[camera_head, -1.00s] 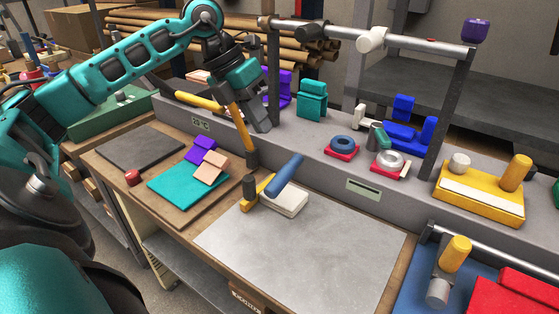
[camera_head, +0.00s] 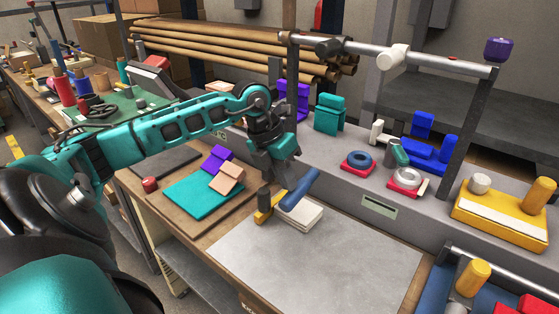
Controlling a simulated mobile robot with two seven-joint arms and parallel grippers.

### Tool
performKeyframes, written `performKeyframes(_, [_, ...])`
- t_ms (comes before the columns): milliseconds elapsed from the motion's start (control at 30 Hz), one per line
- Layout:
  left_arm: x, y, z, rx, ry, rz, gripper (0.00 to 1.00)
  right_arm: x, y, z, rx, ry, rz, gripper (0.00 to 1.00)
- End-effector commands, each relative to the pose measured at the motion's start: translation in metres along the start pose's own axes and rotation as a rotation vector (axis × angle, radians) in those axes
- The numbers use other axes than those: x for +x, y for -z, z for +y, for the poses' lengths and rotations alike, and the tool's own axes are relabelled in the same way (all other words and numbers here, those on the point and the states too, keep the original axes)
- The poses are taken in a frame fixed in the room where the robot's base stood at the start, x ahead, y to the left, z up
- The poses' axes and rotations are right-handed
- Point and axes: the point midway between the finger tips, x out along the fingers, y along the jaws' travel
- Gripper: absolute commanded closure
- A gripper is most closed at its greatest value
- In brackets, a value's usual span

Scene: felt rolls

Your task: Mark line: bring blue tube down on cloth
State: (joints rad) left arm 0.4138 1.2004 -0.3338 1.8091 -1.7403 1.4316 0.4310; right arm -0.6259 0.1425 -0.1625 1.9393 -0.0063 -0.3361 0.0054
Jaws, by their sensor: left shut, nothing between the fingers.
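The blue tube (camera_head: 300,190) lies tilted, its lower end by a yellow piece with a dark knob (camera_head: 264,205). It sits partly over a cream block (camera_head: 302,216) at the back left of a pale grey sheet (camera_head: 315,255). A teal cloth (camera_head: 195,203) lies to the left, with purple and tan blocks on its far edge. I cannot tell which sheet the task means by cloth. My left gripper (camera_head: 268,176) is shut and empty, pointing down just behind and left of the tube, above the dark knob. Whether it touches the knob is unclear. My right gripper is out of view.
A grey ledge behind holds a blue ring on a red base (camera_head: 358,162), a white ring (camera_head: 406,178) and a yellow tray (camera_head: 500,218). A metal bar on posts (camera_head: 420,62) spans above. A red knob (camera_head: 149,185) stands at left. The pale sheet's front is clear.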

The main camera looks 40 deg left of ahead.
Motion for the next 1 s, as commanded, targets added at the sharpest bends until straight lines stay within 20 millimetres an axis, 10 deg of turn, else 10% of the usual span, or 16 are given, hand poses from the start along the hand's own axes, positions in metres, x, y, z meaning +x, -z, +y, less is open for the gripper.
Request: performKeyframes(1000, [0.017, 0.004, 0.004, 0.000, 0.000, 0.000, 1.00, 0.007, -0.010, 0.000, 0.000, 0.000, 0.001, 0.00])
